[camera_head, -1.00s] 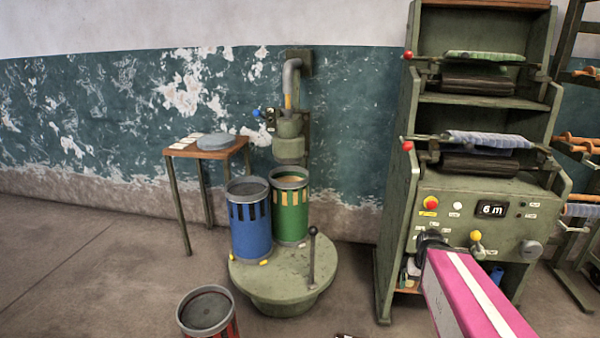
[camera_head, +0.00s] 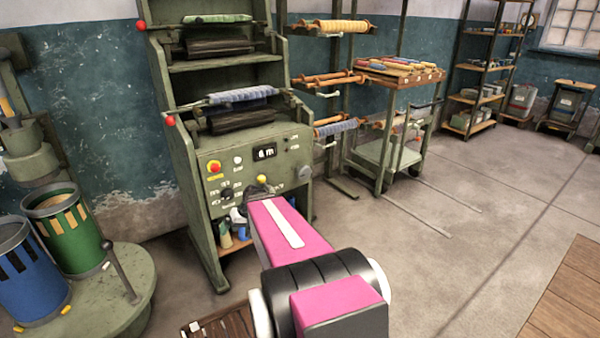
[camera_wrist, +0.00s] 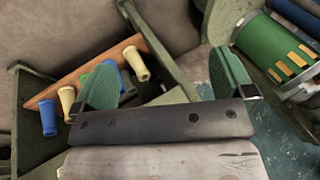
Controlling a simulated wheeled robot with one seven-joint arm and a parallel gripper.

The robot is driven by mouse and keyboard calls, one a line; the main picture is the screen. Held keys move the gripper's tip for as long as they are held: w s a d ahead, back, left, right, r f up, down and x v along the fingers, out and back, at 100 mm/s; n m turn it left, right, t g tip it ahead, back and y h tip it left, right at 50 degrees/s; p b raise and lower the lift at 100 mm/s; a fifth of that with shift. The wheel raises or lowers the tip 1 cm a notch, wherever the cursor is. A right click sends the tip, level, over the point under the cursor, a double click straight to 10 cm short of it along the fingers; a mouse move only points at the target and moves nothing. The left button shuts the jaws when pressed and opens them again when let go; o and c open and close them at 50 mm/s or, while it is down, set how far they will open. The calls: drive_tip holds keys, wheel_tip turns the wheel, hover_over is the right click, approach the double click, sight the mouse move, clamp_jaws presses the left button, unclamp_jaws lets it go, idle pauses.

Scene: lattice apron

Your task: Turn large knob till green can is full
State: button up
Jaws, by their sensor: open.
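The green can (camera_head: 72,238), with tan slots, stands on a round green platform below the filling head (camera_head: 30,160) at the left of the head view. Tan material shows inside its rim; its exact level is unclear. The green can also shows at the upper right of the wrist view (camera_wrist: 262,48). The machine panel (camera_head: 240,177) carries a dark knob (camera_head: 226,193), a yellow-topped knob (camera_head: 262,179) and a round grey knob (camera_head: 304,173); I cannot tell which is the large one. My gripper (camera_wrist: 165,82) is open and empty, its green pads apart; my pink arm hides it in the head view.
A blue can (camera_head: 28,275) stands beside the green can. A lever (camera_head: 122,270) rises from the platform (camera_head: 110,305). Racks and a cart (camera_head: 390,155) stand behind. Open floor lies to the right.

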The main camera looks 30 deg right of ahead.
drive_tip(key=w+d+t+y, duration=0.2)
drive_tip(key=w+d+t, duration=0.2)
drive_tip(key=w+d, duration=0.3)
drive_tip(key=m+t+h, duration=0.6)
drive_tip(key=m+t, duration=0.1)
drive_tip(key=t, duration=0.5)
approach(302, 171)
drive_tip(key=w+d+f, duration=0.2)
drive_tip(key=w, duration=1.1)
drive_tip(key=shift+w+a+r, duration=0.1)
drive_tip(key=shift+a+r, duration=0.05)
drive_tip(key=shift+a, duration=0.15)
drive_tip(key=c, duration=0.7)
